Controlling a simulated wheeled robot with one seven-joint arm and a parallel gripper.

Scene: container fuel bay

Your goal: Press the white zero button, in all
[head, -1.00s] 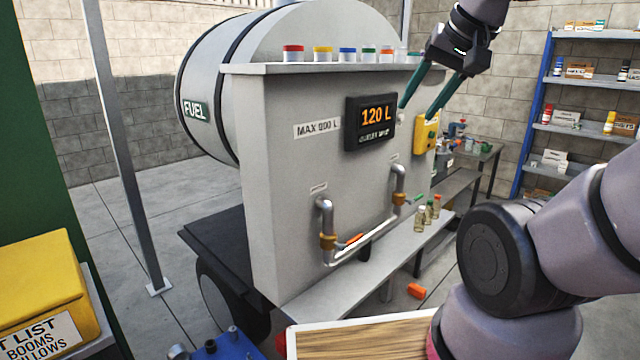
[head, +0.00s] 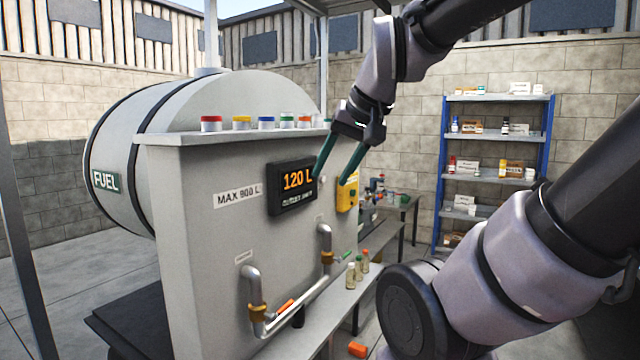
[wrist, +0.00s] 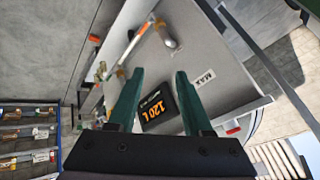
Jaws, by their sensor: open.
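A small white round button (head: 322,180) shows on the grey panel just right of the black display (head: 283,188), which reads 120 L. I take it for the zero button; its marking is too small to read. My gripper (head: 332,181) is open and empty, its dark green fingers pointing down in front of the panel. One fingertip appears close to the button; I cannot tell whether it touches. In the wrist view my open fingers (wrist: 158,72) straddle the near side of the display (wrist: 157,108). I cannot make out the button there.
A yellow control box (head: 347,193) sits right of the button, partly behind a finger. Bent pipes (head: 290,312) stick out below. Several colored-lid jars (head: 241,122) line the ledge above. Small bottles (head: 351,276) stand on the lower shelf. A blue shelf rack (head: 495,170) is at the right.

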